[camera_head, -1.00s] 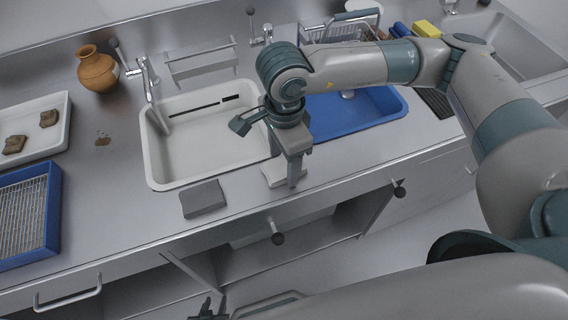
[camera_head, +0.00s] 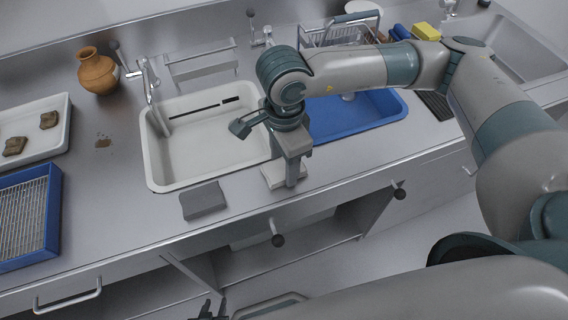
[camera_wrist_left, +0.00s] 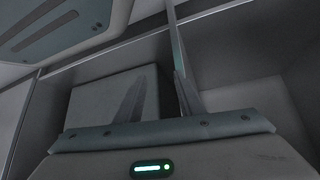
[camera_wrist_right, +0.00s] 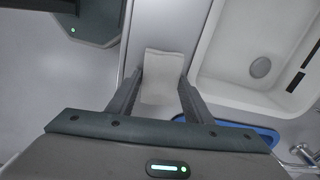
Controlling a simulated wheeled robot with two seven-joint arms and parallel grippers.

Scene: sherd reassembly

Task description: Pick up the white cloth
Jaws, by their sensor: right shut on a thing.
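The white cloth (camera_head: 270,178) is a small folded pad on the steel counter near its front edge, just in front of the white basin. My right gripper (camera_head: 291,183) points down at it and partly covers it in the head view. In the right wrist view the cloth (camera_wrist_right: 162,78) lies between the two fingers of the right gripper (camera_wrist_right: 160,92), which are shut on it. Whether it is clear of the counter cannot be told. My left gripper (camera_wrist_left: 158,85) is low in front of the cabinets, its fingers apart with nothing between them.
A grey block (camera_head: 203,200) lies left of the cloth. The white basin (camera_head: 160,178) and blue basin (camera_head: 385,118) are behind. A clay jug (camera_head: 97,72), a white tray with sherds (camera_head: 62,135) and a blue mesh tray (camera_head: 50,215) stand left. Cabinet knobs (camera_head: 278,241) jut out in front.

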